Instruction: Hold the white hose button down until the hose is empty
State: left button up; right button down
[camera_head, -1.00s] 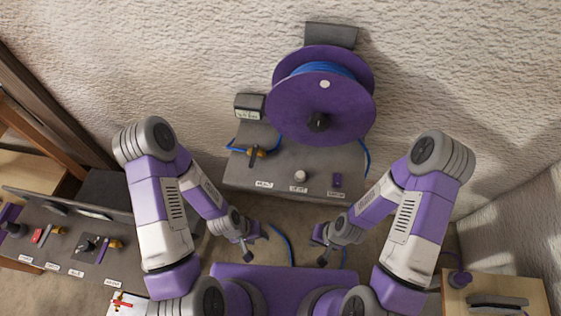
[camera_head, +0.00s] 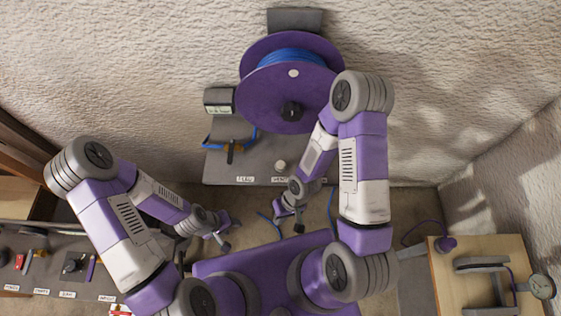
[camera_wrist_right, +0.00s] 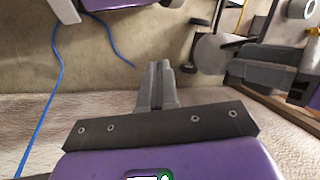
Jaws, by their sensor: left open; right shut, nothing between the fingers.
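The white button (camera_head: 280,165) is a small round knob on the grey panel (camera_head: 216,168) below the reel, above a white label. It stands free, with no finger on it. A purple reel (camera_head: 262,98) holds blue hose (camera_head: 300,57). My right gripper (camera_head: 289,221) is below and slightly right of the button in the head view, apart from it. Its fingers are shut and empty in the right wrist view (camera_wrist_right: 157,85), over floor. My left gripper (camera_head: 229,233) is open and empty, lower left of the panel.
A display box (camera_head: 219,101) is at the panel's upper left; its reading is too small to read. A brass-and-black valve (camera_head: 231,152) is left of the button. A bench (camera_head: 75,284) with labelled parts is lower left, a wooden table (camera_head: 446,290) lower right.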

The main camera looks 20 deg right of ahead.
notch_tip(320, 180, up, 3)
jog(key=s+d+n+g+h+p, duration=0.1)
jog(key=s+n+g+h, duration=0.15)
jog(key=n, duration=0.35)
notch_tip(320, 180, up, 14)
jog(key=n+t+h+p, duration=0.3)
jog(key=n+t+h, duration=0.5)
jog(key=n+t, duration=0.35)
send_over(280, 166)
jog(key=shift+f, duration=0.15)
jog(key=shift+f, duration=0.1)
notch_tip(280, 166, down, 8)
jog(key=b, duration=0.6)
jog(key=shift+f, duration=0.1)
jog(key=shift+f+b, duration=0.3)
jog(key=shift+b, duration=0.2)
